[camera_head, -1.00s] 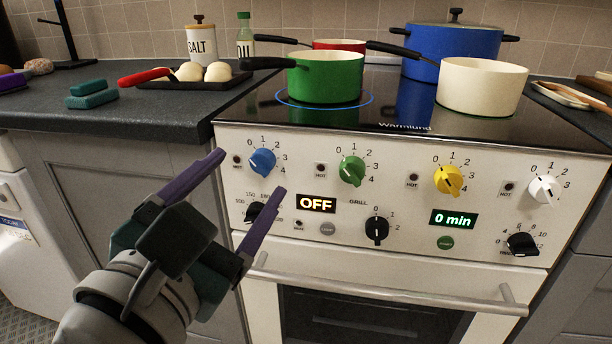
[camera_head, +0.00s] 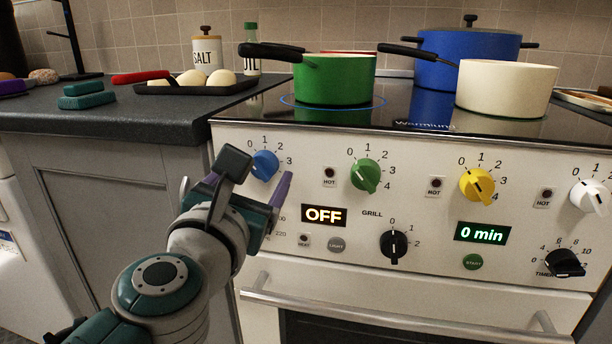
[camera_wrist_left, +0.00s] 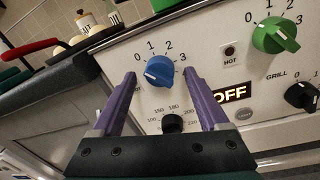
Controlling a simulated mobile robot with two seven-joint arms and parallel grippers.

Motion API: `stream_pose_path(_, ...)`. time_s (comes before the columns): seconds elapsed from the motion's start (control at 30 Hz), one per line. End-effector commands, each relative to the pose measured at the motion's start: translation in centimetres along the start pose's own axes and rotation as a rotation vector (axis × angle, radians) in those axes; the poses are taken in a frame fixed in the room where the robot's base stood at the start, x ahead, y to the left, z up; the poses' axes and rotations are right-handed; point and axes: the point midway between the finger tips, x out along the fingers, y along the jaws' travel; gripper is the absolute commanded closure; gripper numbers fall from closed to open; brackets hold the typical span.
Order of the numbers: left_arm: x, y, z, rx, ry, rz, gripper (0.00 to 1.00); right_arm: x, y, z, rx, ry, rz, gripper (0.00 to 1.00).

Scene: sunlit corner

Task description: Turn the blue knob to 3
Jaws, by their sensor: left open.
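The blue knob (camera_head: 265,165) is at the upper left of the stove's front panel, with a scale from 0 to 4 around it. It also shows in the left wrist view (camera_wrist_left: 159,71), between my two purple fingertips in the picture. I cannot tell for sure which number it points at. My left gripper (camera_head: 236,179) is open and empty in front of the panel, just below and left of the knob in the head view. It does not visibly touch the knob. My right gripper is not in view.
Green (camera_head: 365,175), yellow (camera_head: 477,184) and white (camera_head: 590,196) knobs sit along the panel to the right. A black oven knob (camera_wrist_left: 172,123) lies below the blue one. The green pot (camera_head: 335,80) stands on the hob above. The oven handle (camera_head: 390,315) juts out below.

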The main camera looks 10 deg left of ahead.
Motion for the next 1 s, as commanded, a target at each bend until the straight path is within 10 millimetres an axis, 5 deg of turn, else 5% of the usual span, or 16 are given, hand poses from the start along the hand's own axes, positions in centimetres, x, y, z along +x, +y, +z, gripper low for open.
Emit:
stream_pose_path(0.33, 0.44, 0.03, 0.0, 0.0, 0.0, 0.0, 0.23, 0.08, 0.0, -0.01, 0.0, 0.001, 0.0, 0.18)
stream_pose_path(1.0, 0.42, 0.0, 0.0, 0.001, 0.0, -0.001, 0.98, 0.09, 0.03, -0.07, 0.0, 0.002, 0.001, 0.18)
